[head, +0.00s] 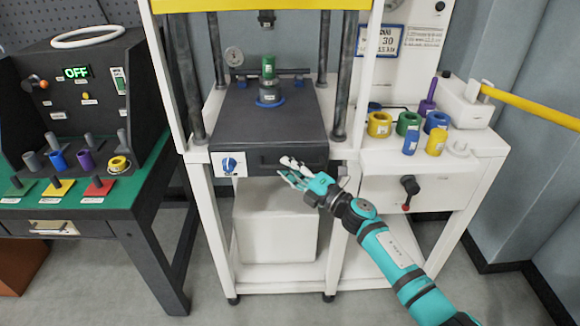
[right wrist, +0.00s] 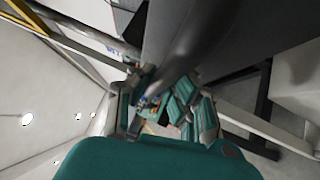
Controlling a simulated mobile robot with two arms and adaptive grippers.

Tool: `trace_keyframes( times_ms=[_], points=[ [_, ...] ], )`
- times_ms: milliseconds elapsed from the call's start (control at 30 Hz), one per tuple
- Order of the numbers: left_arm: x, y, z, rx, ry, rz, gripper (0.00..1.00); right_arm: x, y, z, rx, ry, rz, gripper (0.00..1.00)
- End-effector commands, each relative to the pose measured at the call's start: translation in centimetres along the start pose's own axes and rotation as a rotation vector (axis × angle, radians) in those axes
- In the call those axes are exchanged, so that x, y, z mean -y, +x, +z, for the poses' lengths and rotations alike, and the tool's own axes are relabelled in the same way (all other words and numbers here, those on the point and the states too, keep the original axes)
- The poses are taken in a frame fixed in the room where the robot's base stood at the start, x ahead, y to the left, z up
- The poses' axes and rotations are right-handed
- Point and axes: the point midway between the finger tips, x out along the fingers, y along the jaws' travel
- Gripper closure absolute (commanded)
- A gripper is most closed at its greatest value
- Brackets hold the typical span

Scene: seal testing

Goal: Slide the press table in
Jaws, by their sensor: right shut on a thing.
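The press table (head: 230,118) is a dark grey slab in the white press frame, in the middle of the head view. A green-topped part (head: 268,68) stands on it, on a dark base with a blue ring (head: 268,98). My right gripper (head: 287,168) is at the table's front face, shut on its dark front handle. The fingers hide part of the handle. In the right wrist view the fingers (right wrist: 165,105) close around a dark grey shape (right wrist: 185,60) that I take for the handle. My left gripper is out of view.
A yellow crossbar (head: 255,4) and dark posts (head: 216,50) frame the table. A green-topped bench (head: 80,203) with a control box reading OFF stands left. A white side table (head: 485,143) with several coloured rings stands right. A white box (head: 275,225) sits below.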

Motion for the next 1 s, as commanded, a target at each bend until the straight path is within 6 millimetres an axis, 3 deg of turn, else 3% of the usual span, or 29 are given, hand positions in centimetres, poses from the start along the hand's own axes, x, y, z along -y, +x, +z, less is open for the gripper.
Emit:
trace_keyframes(
  times_ms=[233,267,433,767,1000],
  points=[
    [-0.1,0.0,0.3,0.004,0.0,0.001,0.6,-0.7,0.2,0.5,0.01,0.0,0.009,1.0],
    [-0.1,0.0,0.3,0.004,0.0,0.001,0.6,-0.7,0.2,0.5,0.01,0.0,0.01,0.84],
    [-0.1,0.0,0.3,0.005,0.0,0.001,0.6,-0.5,0.1,0.4,0.008,-0.001,0.007,0.62],
    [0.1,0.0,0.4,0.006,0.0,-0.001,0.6,-0.2,-0.1,0.3,0.006,-0.001,0.002,0.62],
    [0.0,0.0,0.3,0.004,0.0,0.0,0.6,-0.1,-2.4,0.3,0.006,-0.003,0.0,0.62]
  ],
)
